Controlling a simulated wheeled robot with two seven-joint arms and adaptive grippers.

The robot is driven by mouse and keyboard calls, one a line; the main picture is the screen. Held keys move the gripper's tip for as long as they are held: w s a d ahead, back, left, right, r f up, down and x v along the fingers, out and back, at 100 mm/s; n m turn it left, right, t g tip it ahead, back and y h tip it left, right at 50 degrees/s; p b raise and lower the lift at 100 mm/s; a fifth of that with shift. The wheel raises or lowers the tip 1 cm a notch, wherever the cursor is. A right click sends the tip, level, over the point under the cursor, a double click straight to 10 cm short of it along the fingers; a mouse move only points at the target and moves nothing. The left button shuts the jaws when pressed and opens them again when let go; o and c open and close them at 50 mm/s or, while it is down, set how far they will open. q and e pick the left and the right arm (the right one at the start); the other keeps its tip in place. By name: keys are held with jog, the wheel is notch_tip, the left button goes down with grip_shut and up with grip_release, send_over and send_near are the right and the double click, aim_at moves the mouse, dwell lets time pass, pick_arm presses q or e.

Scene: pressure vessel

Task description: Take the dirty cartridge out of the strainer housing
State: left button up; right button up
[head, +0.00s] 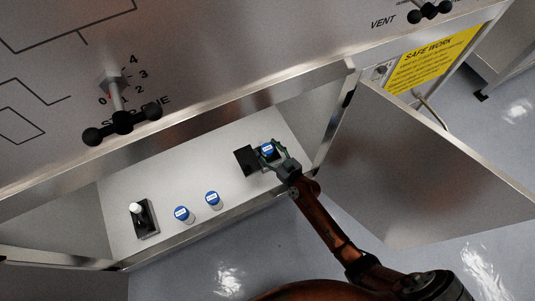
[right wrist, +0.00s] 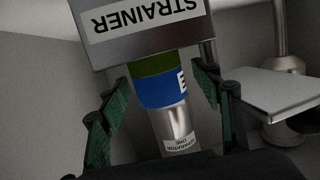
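The strainer housing (head: 246,160) is a dark block on the cabinet shelf in the head view; its metal face with an upside-down STRAINER label (right wrist: 145,20) fills the top of the right wrist view. A cartridge (right wrist: 160,92) with an olive band, a blue band and a silver body stands against it, its far end hidden by the housing. Its blue top (head: 267,149) shows in the head view. My right gripper (right wrist: 160,78) has a green-padded finger on each side of the cartridge, with narrow gaps showing; it is open. My left gripper is out of view.
Two blue-topped cartridges (head: 184,214) (head: 212,199) stand on the white shelf (head: 165,185). A black holder with a white-topped piece (head: 140,215) is at the left. The cabinet door (head: 420,165) hangs open to the right. A panel edge (head: 190,143) overhangs the opening.

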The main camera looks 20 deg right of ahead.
jog(key=c, duration=1.4)
